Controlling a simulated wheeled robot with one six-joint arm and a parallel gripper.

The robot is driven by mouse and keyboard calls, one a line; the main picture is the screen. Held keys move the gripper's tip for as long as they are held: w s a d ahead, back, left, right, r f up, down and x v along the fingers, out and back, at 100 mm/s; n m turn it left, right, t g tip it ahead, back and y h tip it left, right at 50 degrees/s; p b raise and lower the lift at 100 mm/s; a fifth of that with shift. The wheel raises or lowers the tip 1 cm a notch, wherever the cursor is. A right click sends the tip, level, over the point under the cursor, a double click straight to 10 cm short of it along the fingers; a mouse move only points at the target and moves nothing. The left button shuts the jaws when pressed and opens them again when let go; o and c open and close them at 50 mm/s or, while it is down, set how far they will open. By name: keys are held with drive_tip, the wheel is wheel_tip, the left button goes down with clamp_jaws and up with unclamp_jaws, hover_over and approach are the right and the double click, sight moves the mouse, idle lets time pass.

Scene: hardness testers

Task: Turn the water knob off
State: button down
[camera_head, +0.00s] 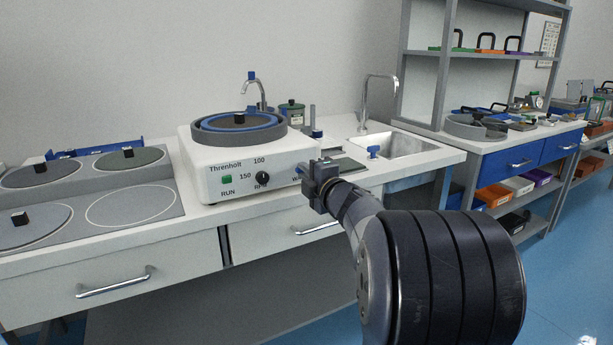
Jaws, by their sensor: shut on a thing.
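The white polishing machine (212,175) stands on the counter, marked "Threnholt", with a green RUN button (227,179) and a black RPM knob (262,177) on its front. To the right of the RPM knob a label starting "WA" is partly covered by my gripper (307,173). My gripper is at the right end of this front panel, shut at the place of the water knob. The water knob itself is hidden behind the gripper, so its turn position cannot be seen.
A blue-ringed bowl (238,132) sits on top of the machine, with a small tap (262,92) behind. Grinding discs (130,205) lie left. Drawer handles stick out below the counter.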

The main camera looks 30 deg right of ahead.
idle(0.4)
drive_tip(key=c, duration=1.5)
unclamp_jaws()
drive_tip(key=shift+o, duration=0.2)
drive_tip(key=s+p, duration=0.2)
drive_tip(key=s, duration=0.8)
drive_tip(key=shift+s+d, duration=0.15)
drive_tip(key=shift+s, duration=0.25)
